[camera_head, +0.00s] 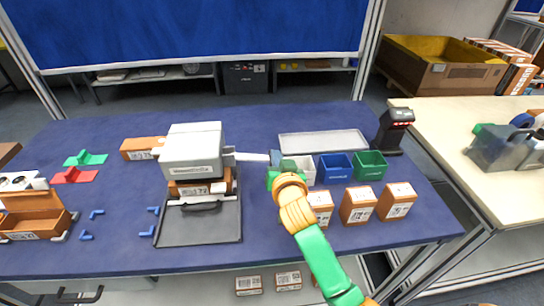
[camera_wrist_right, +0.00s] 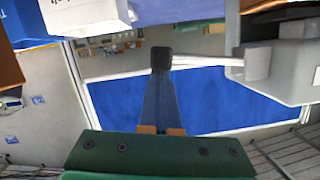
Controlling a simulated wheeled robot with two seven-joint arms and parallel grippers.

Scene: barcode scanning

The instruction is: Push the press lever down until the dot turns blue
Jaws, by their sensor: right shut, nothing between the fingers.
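The press (camera_head: 193,150) is a grey-white machine on a dark base plate (camera_head: 205,225). Its pale lever (camera_head: 250,157) sticks out to the right, roughly level. A brown box with a label (camera_head: 203,188) sits under the press head. My right gripper (camera_head: 275,158) is shut and empty at the lever's free end. In the right wrist view, the closed fingers (camera_wrist_right: 161,62) point away, with their dark tip beside the end of the lever (camera_wrist_right: 210,60). I cannot tell whether they touch. I see no dot clearly. My left gripper is not in view.
Behind and right of my right gripper are a blue bin (camera_head: 335,168), a green bin (camera_head: 370,165) and a grey tray (camera_head: 322,141). Small brown boxes (camera_head: 358,206) stand in front of the bins. A black scanner (camera_head: 393,130) stands at the right.

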